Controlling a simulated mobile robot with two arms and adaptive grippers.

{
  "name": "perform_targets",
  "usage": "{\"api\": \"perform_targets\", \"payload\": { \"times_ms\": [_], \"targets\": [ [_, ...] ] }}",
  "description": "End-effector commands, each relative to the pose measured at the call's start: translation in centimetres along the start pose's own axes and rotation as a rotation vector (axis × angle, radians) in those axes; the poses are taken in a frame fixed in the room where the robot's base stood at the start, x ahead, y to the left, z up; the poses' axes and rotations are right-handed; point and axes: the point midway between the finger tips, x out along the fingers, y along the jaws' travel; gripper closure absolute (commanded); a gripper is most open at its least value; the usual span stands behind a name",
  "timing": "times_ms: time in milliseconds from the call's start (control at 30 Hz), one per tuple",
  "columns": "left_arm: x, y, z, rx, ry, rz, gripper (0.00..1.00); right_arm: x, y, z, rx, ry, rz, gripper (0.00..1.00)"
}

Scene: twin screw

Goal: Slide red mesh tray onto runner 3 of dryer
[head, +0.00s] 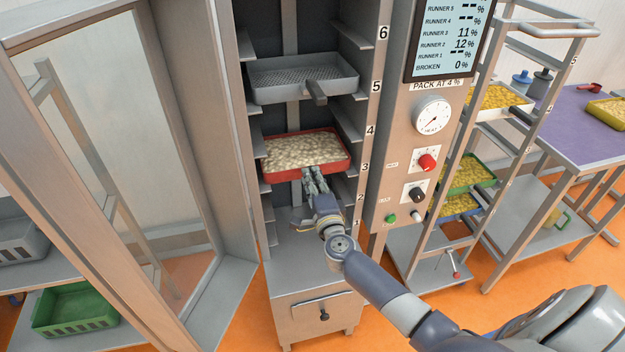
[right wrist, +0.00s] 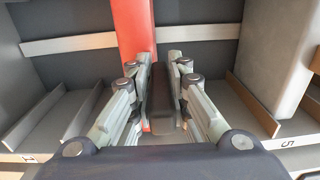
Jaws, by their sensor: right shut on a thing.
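The red mesh tray (head: 338,168), filled with pale pieces, is inside the open dryer (head: 250,90), roughly level with the label 3 on the right-hand post. My right gripper (head: 312,178) is at the middle of its front side. In the right wrist view, its fingers are shut on the dark tray handle (right wrist: 162,100), and a red strip of the tray (right wrist: 133,30) shows beyond. I cannot tell whether the tray's sides rest on the runners. My left gripper is not in view.
A grey mesh tray (head: 275,92) with a dark handle sits above, near label 5. The glass dryer door (head: 110,150) stands open on the left. The control panel (head: 405,180) is to the right, beside a rack (head: 490,110) of trays. The lower runners look empty.

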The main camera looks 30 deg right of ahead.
Motion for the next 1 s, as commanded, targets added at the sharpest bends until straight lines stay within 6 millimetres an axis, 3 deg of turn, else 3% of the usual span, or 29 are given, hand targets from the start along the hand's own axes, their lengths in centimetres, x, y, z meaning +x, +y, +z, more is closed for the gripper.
{"api": "perform_targets", "payload": {
  "times_ms": [167,200,267,667,867,1000],
  "targets": [
    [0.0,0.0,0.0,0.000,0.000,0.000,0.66,0.1,-0.3,0.0,0.000,0.000,-0.005,1.00],
    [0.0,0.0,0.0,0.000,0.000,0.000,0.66,0.1,-0.3,0.0,0.000,0.000,-0.005,0.75],
    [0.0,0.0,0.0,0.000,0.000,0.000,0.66,0.1,-0.3,0.0,0.000,0.000,-0.005,0.61],
    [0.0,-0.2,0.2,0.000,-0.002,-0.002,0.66,-0.3,0.2,0.0,0.000,-0.001,0.004,0.60],
    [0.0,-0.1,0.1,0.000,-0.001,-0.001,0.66,-2.7,0.2,0.0,0.002,-0.002,0.003,0.60],
    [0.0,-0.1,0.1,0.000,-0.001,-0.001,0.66,-5.5,0.2,0.0,0.000,-0.001,0.003,0.60]
  ]
}}
